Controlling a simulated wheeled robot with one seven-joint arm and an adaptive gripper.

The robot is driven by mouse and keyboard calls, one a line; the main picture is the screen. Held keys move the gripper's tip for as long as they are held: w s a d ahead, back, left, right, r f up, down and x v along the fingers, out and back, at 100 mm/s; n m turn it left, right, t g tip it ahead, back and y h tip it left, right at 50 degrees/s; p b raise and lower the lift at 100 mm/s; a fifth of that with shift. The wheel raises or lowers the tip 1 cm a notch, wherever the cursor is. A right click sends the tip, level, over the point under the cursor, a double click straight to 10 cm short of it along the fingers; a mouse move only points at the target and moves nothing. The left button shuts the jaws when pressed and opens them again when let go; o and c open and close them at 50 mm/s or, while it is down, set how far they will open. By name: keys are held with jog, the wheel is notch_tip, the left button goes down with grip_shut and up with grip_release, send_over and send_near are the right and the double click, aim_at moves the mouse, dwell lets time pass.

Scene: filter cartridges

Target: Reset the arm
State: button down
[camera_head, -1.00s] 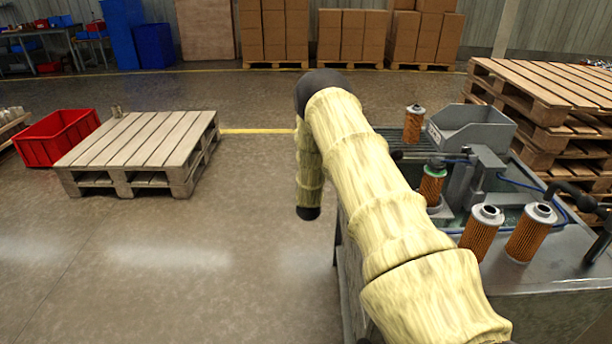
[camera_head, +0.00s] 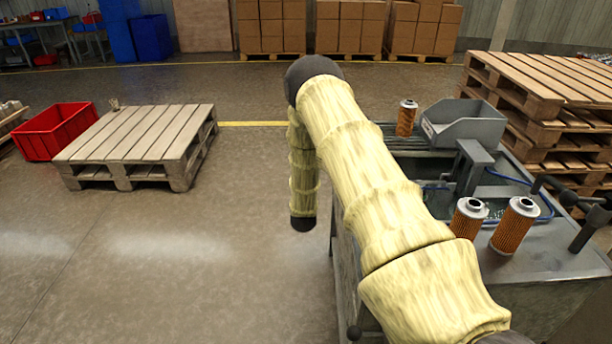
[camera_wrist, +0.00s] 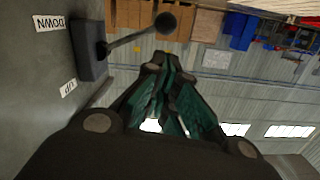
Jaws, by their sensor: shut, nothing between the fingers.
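My arm, in a pale yellow cover, rises across the middle of the head view and bends down at a black joint. My gripper is not distinguishable in that view. In the wrist view my gripper (camera_wrist: 165,70) is shut and empty, its dark fingers with teal inner parts drawn together at the tips. A grey box (camera_wrist: 89,50) with DOWN and UP labels and a lever with a black ball knob (camera_wrist: 166,22) appears just past the fingertips. I cannot tell whether they touch.
Orange filter cartridges (camera_head: 406,118) (camera_head: 467,217) (camera_head: 514,225) stand on the grey machine (camera_head: 545,265), beside a grey bin (camera_head: 466,124). Stacked pallets (camera_head: 535,85) stand behind. A low pallet (camera_head: 140,140) and red crate (camera_head: 56,131) are left; floor in front is clear.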

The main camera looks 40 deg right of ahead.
jog(key=shift+s+a, duration=0.2)
jog(key=shift+s, duration=0.05)
jog(key=shift+a, duration=0.1)
jog(key=s+a+f+n+g+y+p, duration=0.2)
jog(key=s+a+f+n+g+y, duration=0.15)
jog(key=s+a+f, duration=0.65)
jog(key=s+a+f+n+g+y+p, duration=0.2)
jog(key=s+a+f+y, duration=0.25)
jog(key=s+a, duration=0.85)
jog(key=s+a+n+g+y, duration=0.1)
jog(key=s+a+g, duration=0.1)
jog(key=s+a, duration=0.3)
jog(key=s+a+r+n+g+p, duration=0.1)
jog(key=s+a+g, duration=0.2)
jog(key=s, duration=1)
jog(key=s+a+n+g+y+p, duration=0.1)
jog(key=s+a+n+g, duration=0.1)
jog(key=s+a, duration=0.6)
jog(key=shift+s+r+g+y, duration=0.2)
jog(key=shift+s+g+y, duration=0.15)
jog(key=shift+s, duration=0.4)
